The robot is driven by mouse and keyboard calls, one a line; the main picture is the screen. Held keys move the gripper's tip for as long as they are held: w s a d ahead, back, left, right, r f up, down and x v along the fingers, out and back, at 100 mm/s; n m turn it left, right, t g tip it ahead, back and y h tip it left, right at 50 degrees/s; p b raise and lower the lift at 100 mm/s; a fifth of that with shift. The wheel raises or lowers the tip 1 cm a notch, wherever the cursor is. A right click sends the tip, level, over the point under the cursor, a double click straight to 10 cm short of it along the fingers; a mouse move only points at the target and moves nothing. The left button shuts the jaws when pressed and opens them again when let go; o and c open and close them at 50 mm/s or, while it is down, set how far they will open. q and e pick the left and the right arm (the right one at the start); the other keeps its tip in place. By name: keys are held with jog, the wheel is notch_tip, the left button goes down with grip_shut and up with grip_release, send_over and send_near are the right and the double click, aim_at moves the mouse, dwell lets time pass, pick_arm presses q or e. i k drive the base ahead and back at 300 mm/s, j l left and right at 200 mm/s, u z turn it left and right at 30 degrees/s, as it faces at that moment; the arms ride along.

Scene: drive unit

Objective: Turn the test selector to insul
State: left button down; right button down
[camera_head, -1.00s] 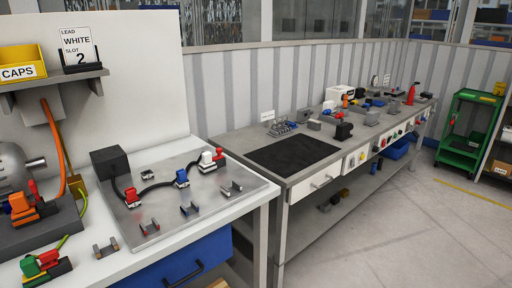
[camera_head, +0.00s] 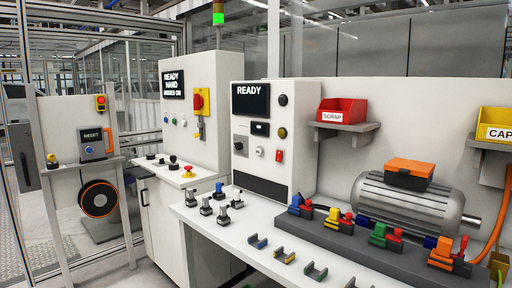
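A white test cabinet (camera_head: 303,130) with a dark screen reading READY (camera_head: 251,101) stands at the middle of the head view. Its front carries a grey square plate with a dark knob (camera_head: 239,146), a small dark display (camera_head: 260,129), a white round control (camera_head: 259,151) and a red switch (camera_head: 279,155). Neither gripper is in view.
A white bench (camera_head: 226,231) runs in front of the cabinet, with several small connectors on it. A motor (camera_head: 408,205) and a grey connector block (camera_head: 352,238) stand to the right. A second cabinet (camera_head: 218,70) with a red switch is at the left. A red SCRAP bin (camera_head: 341,110) sits on a shelf.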

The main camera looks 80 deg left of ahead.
aim_at(238, 146)
jog(key=u, duration=2.85)
jog(key=i+j, duration=0.15)
jog(key=i, duration=0.25)
jog(key=i+j, duration=0.2)
jog(key=i, duration=0.25)
jog(key=i+j, duration=0.15)
jog(key=i, duration=0.25)
jog(key=i+j, duration=0.2)
jog(key=i, duration=0.2)
